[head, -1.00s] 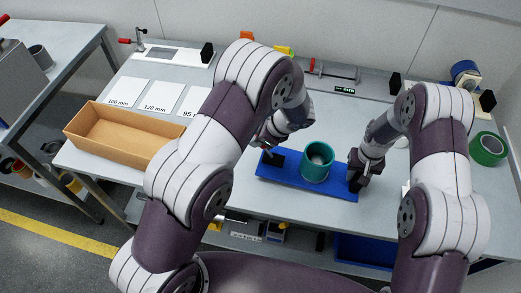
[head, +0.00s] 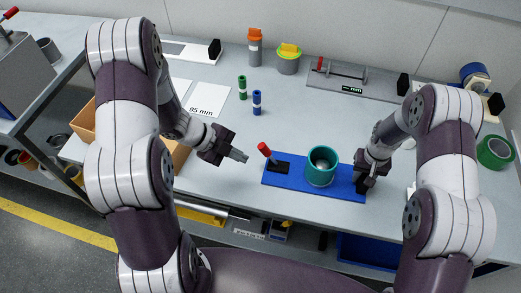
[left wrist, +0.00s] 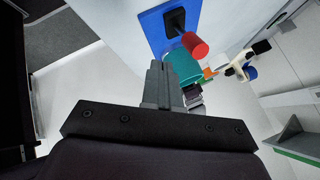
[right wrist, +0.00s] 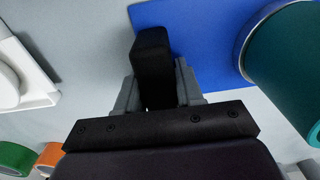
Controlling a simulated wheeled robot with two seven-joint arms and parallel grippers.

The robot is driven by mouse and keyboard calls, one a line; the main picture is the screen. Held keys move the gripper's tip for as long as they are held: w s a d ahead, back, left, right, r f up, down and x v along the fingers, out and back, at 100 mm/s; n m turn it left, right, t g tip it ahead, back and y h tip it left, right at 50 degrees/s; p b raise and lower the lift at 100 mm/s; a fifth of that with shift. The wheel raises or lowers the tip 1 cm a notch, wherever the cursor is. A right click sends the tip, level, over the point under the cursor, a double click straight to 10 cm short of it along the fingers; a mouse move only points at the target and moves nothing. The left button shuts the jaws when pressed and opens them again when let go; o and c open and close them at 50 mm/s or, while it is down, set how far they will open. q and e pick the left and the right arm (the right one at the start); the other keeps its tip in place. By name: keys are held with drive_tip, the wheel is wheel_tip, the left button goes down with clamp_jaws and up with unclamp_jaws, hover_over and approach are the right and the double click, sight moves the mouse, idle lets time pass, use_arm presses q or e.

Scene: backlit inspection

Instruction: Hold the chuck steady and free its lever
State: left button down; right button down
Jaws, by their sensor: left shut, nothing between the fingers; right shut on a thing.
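The chuck is a blue base plate (head: 335,190) with an upright teal cylinder (head: 321,170) on it. At its left end a lever with a red knob (head: 264,149) leans up to the left from a black block (head: 279,167). The red knob (left wrist: 194,45) and teal cylinder (left wrist: 182,68) also show in the left wrist view. My left gripper (head: 240,156) is shut and empty, to the left of the knob and apart from it. My right gripper (head: 362,184) is shut on a black post (right wrist: 152,60) at the plate's right end.
Green (head: 242,87) and blue (head: 257,102) small cylinders stand behind my left gripper. An orange-capped container (head: 255,47) and a yellow-lidded one (head: 288,58) stand at the back. A green tape roll (head: 494,151) lies at right. The table in front of the back row is mostly clear.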

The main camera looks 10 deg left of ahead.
sight(270, 155)
use_arm(q)
drive_tip(key=w+d+f, duration=0.2)
drive_tip(key=w+d, duration=0.2)
drive_tip(key=shift+w+d+f, duration=0.15)
drive_tip(key=shift+d+f, duration=0.05)
drive_tip(key=shift+d, duration=0.1)
idle(0.8)
drive_tip(key=shift+a, duration=0.1)
idle(1.1)
